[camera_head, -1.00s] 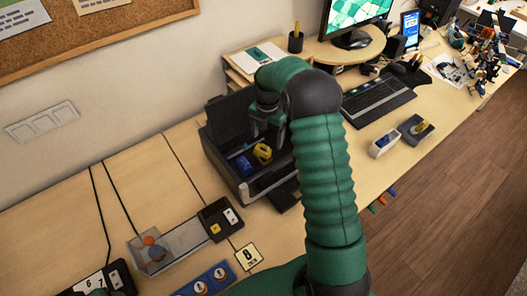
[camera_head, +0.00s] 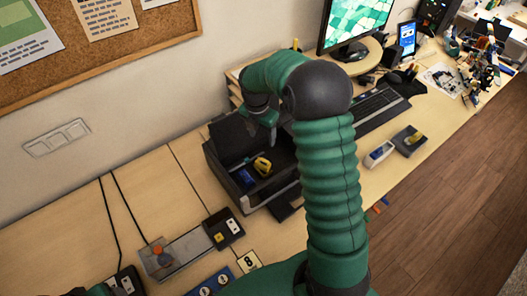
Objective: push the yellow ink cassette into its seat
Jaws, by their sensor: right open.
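The yellow ink cassette (camera_head: 262,166) sits inside the open black printer (camera_head: 222,172), to the right of a blue cassette (camera_head: 246,179). I cannot tell how deep it sits. My right gripper (camera_head: 273,136) is above and slightly right of the yellow cassette, pointing down, apart from it. It is open and holds nothing that I can see. My right arm hides the printer's right part.
The printer lid stands raised at the back. A black switch box (camera_head: 224,228) and a grey tray (camera_head: 185,252) lie front left. A keyboard (camera_head: 378,108) and two small boxes, one white (camera_head: 379,154), one dark (camera_head: 409,139), are on the right. Bare desk lies left of the printer.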

